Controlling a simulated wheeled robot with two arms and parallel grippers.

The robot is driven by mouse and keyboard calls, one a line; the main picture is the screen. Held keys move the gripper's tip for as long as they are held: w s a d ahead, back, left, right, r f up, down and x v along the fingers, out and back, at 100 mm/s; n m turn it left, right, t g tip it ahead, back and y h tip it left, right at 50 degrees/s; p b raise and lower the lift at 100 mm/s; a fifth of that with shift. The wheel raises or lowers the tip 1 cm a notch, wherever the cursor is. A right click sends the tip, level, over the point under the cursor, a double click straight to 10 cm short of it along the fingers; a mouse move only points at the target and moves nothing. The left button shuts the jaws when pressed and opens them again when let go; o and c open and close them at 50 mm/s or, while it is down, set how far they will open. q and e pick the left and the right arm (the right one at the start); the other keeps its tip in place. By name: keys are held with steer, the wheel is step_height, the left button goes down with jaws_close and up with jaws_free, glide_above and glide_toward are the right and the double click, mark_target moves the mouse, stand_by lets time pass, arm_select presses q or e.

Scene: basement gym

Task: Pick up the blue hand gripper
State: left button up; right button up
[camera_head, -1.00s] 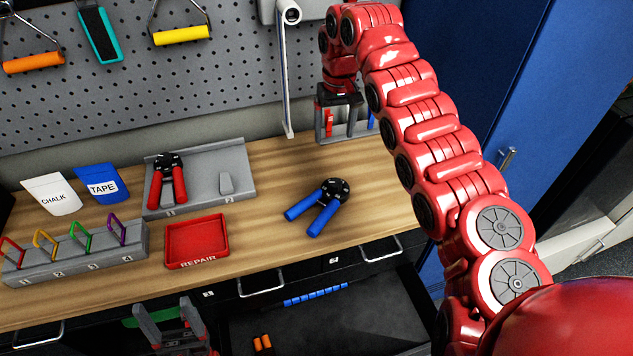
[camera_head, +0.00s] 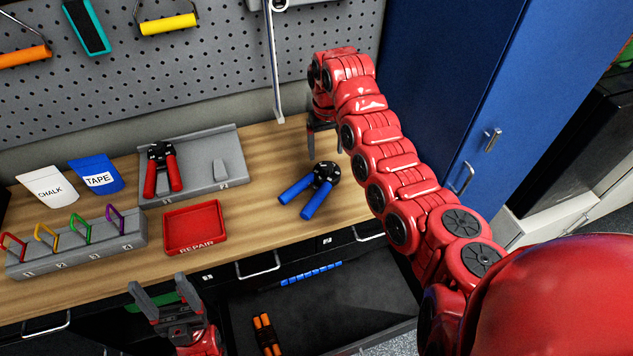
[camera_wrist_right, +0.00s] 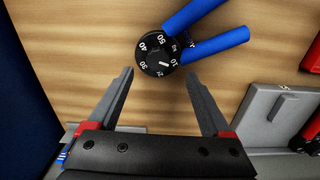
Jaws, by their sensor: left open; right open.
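The blue hand gripper (camera_head: 313,190) lies on the wooden workbench, its black dial toward the back right and its two blue handles toward the front left. In the right wrist view the dial of the blue hand gripper (camera_wrist_right: 160,52) is just beyond my fingertips, its handles running to the upper right. My right gripper (camera_head: 324,150) is open and empty just behind the dial in the head view; its fingers also show in the right wrist view (camera_wrist_right: 160,88). My left gripper (camera_head: 166,293) is open and empty in front of the bench's edge.
A red-handled hand gripper (camera_head: 163,172) lies on a grey two-place tray (camera_head: 205,154). A red REPAIR tray (camera_head: 194,228), chalk and tape pouches and a numbered grey rack (camera_head: 76,247) stand to the left. An open drawer (camera_head: 350,310) juts out below; a blue cabinet (camera_head: 440,100) stands right.

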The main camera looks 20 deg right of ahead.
mark_target(327, 166)
steer(key=shift+f, duration=0.25)
steer(key=f+p, duration=0.2)
steer(key=f, duration=0.1)
steer(key=f+p, duration=0.1)
steer(key=shift+s+d+f, duration=0.15)
steer(key=shift+s+f, duration=0.1)
steer(key=shift+s, duration=0.05)
steer(key=shift+w+f, duration=0.1)
steer(key=shift+f, duration=0.2)
jaws_close()
stand_by(0.8)
